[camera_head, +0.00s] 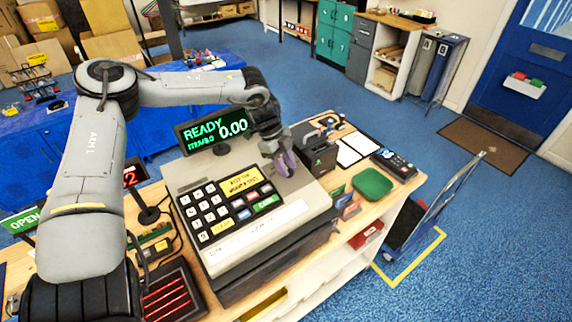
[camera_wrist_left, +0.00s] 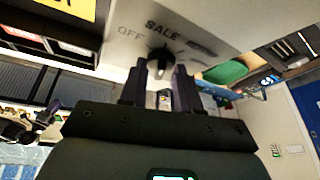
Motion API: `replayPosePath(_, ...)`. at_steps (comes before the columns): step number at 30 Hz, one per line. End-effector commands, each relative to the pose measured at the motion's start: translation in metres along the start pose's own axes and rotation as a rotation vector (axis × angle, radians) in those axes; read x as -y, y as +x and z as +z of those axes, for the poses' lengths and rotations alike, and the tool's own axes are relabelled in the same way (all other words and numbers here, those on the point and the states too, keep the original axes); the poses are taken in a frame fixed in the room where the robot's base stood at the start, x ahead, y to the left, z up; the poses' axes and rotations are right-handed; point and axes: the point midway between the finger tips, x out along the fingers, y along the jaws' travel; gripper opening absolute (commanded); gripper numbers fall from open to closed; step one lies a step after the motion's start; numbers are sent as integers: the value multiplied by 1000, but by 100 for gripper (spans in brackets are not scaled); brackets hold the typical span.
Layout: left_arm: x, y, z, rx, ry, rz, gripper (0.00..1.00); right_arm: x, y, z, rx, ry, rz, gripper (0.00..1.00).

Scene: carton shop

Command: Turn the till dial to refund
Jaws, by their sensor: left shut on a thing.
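The till (camera_head: 240,195) stands on a wooden counter. Its display (camera_head: 213,130) reads READY and 0.00. In the left wrist view the dark till dial (camera_wrist_left: 159,60) sits on the pale till panel (camera_wrist_left: 190,20), with OFF and SALE printed around it. Another label to the right is too blurred to read. My left gripper (camera_head: 283,160) is at the right of the keypad, and its two fingers (camera_wrist_left: 160,84) are shut on the dial, one on each side. In the head view the gripper hides the dial.
A card terminal (camera_head: 394,164), a green tray (camera_head: 372,184) and a dark box (camera_head: 319,155) stand right of the till. A second display (camera_head: 136,174) stands at its left. A hand truck (camera_head: 425,215) is beyond the counter's right end. Blue floor lies clear behind.

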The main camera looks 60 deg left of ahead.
Motion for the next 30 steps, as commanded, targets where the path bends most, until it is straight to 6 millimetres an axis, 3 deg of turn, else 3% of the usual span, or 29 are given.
replayPosePath(15, 4, 2, 1, 8, 232, 161, 1, 0, 27, 9, 1, -3, 3, 43)
replayPosePath(30, 9, 1, -3, 2, 512, 350, 1, 2, 22, 7, -1, 5, -3, 43)
